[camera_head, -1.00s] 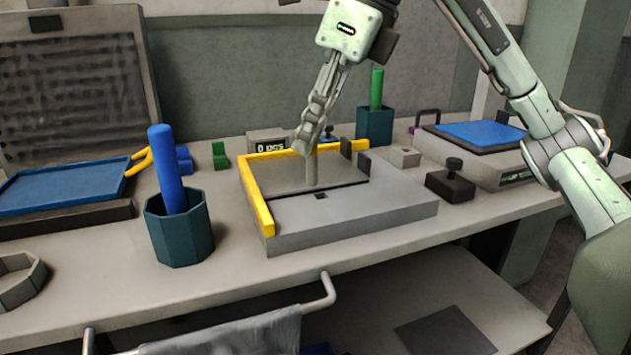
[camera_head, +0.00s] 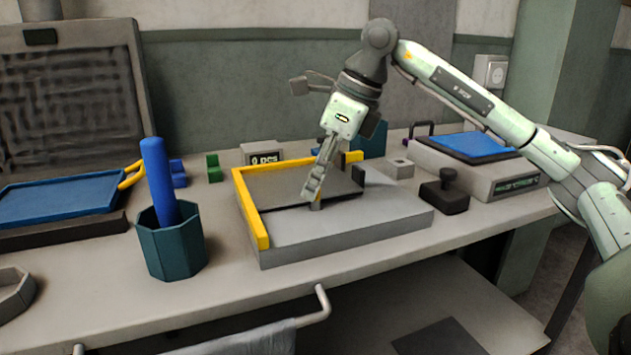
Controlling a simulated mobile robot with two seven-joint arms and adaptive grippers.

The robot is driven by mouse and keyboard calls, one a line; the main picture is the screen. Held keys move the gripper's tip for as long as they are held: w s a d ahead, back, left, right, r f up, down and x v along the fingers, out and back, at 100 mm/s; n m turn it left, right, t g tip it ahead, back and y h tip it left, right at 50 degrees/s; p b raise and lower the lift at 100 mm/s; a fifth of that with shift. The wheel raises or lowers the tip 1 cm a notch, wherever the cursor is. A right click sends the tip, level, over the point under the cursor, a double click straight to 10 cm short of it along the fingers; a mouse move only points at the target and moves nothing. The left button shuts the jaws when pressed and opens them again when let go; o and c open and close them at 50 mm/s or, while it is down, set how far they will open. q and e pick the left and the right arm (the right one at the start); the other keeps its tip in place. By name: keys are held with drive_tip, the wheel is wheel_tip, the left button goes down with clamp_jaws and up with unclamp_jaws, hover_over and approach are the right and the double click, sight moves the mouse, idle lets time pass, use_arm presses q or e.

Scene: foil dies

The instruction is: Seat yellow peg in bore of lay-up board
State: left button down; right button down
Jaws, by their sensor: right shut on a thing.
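The lay-up board (camera_head: 370,225) is a grey slab with a yellow fence (camera_head: 250,210) along its left and back edges. A dark grey sheet (camera_head: 290,186) covers its rear part. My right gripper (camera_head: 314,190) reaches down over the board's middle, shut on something. No separate yellow peg shows. My left gripper is not in view.
A teal cup (camera_head: 172,245) holding a blue rod (camera_head: 158,180) stands left of the board. A black knobbed block (camera_head: 445,192) and a scale-like box (camera_head: 480,165) stand right. A small display (camera_head: 262,153) and another teal cup (camera_head: 370,143) are behind.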

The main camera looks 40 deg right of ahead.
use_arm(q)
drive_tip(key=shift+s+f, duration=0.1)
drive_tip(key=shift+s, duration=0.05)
use_arm(e)
drive_tip(key=shift+f, duration=0.15)
drive_tip(key=c, duration=1.6)
unclamp_jaws()
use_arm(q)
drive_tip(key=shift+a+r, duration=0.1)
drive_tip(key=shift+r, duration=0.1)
use_arm(e)
drive_tip(key=shift+o, duration=0.2)
